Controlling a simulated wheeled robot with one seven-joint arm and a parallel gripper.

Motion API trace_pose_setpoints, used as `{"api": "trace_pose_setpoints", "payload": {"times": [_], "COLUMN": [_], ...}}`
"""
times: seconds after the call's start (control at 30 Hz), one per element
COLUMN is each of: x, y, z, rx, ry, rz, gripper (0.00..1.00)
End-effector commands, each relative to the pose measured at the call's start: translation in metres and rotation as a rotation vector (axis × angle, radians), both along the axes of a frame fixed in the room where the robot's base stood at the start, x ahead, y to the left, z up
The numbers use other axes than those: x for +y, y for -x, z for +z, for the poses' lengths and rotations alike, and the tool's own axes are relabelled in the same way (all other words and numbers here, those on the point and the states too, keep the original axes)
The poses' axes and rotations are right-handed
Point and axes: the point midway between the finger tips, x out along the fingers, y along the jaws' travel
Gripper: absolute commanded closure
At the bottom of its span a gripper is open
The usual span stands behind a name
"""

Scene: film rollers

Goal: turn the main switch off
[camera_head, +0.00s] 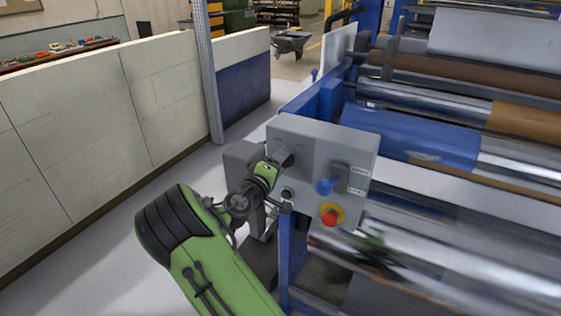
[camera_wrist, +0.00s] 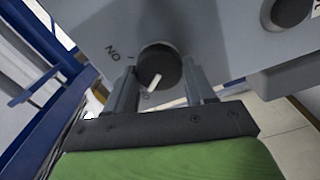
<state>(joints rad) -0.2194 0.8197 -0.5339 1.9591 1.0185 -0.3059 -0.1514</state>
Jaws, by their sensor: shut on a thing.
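The main switch is a round black knob (camera_wrist: 160,66) on the grey control panel (camera_head: 322,152). In the wrist view, the two fingers of my gripper (camera_wrist: 163,78) stand on either side of the knob and are shut on it. The knob's white pointer line points down and to the left in that view, off the tick beside the ON label (camera_wrist: 113,53). No OFF label can be read. In the head view, my gripper (camera_head: 273,164) is at the panel's upper left and hides most of the knob.
Large rollers (camera_head: 420,95) lie to the right. A low pale wall (camera_head: 90,130) stands left, with open floor before it.

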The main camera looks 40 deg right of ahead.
Motion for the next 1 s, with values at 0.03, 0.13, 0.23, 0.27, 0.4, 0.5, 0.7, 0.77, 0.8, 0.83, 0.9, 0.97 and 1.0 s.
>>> {"api": "trace_pose_setpoints", "payload": {"times": [0.03, 0.13, 0.23, 0.27, 0.4, 0.5, 0.7, 0.77, 0.8, 0.83, 0.9, 0.97, 1.0], "x": [0.001, 0.001, 0.001, 0.001, 0.001, 0.000, 0.000, 0.001, 0.004, 0.007, 0.019, 0.033, 0.044], "y": [0.000, 0.000, 0.000, 0.000, 0.000, 0.000, 0.000, 0.000, 0.001, 0.001, 0.005, 0.010, 0.013], "z": [-0.001, -0.001, -0.001, -0.001, -0.001, -0.001, 0.000, -0.001, -0.001, -0.001, -0.002, -0.003, -0.003], "rx": [0.005, 0.005, 0.005, 0.005, 0.005, 0.004, 0.003, 0.003, 0.003, 0.003, 0.004, 0.005, 0.005], "ry": [0.001, 0.001, 0.001, 0.001, 0.001, 0.001, 0.001, 0.000, 0.001, 0.000, 0.000, 0.000, -0.001], "rz": [0.002, 0.002, 0.002, 0.002, 0.002, 0.001, 0.001, 0.001, 0.002, 0.003, 0.006, 0.007, 0.009], "gripper": [0.77, 0.77, 0.77, 0.77, 0.34, 0.20, 0.20, 0.20, 0.20, 0.20, 0.20, 0.20, 0.20]}}
